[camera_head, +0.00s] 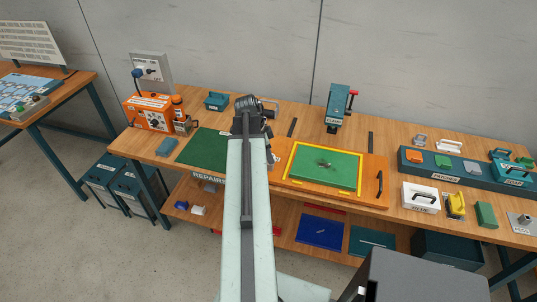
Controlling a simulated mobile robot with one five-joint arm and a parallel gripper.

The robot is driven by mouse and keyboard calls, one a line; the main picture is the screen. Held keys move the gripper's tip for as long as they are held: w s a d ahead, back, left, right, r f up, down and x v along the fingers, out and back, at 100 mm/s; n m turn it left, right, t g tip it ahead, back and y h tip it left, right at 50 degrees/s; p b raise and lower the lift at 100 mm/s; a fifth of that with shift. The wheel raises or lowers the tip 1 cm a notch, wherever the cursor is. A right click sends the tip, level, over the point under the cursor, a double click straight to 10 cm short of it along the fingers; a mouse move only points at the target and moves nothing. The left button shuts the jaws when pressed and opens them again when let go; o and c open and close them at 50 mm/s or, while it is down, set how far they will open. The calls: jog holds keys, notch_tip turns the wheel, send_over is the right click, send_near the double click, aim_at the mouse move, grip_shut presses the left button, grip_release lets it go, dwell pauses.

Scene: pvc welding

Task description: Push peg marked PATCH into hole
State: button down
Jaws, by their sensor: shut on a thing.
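My arm reaches away from me over the workbench, and my gripper (252,107) is near the bench's back edge. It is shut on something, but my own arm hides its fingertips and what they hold. A green panel (340,170) with a yellow frame lies on an orange board (373,198) to the right of my arm. A small dark spot with grey bits, perhaps a hole, shows near the panel's middle. I cannot make out a peg marked PATCH; the small labels are too blurred to read.
A dark green mat (203,147) lies left of my arm. An orange machine (150,112) stands at the back left and a teal clamp (339,103) at the back. A long teal tray (440,172) with several blocks and a white case (421,197) are at right.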

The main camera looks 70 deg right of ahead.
jog(key=shift+f, duration=0.3)
jog(key=c, duration=0.8)
grip_release()
jog(key=shift+c, duration=0.2)
jog(key=p+v, duration=0.7)
jog(key=v, duration=0.1)
jog(key=shift+f, duration=0.1)
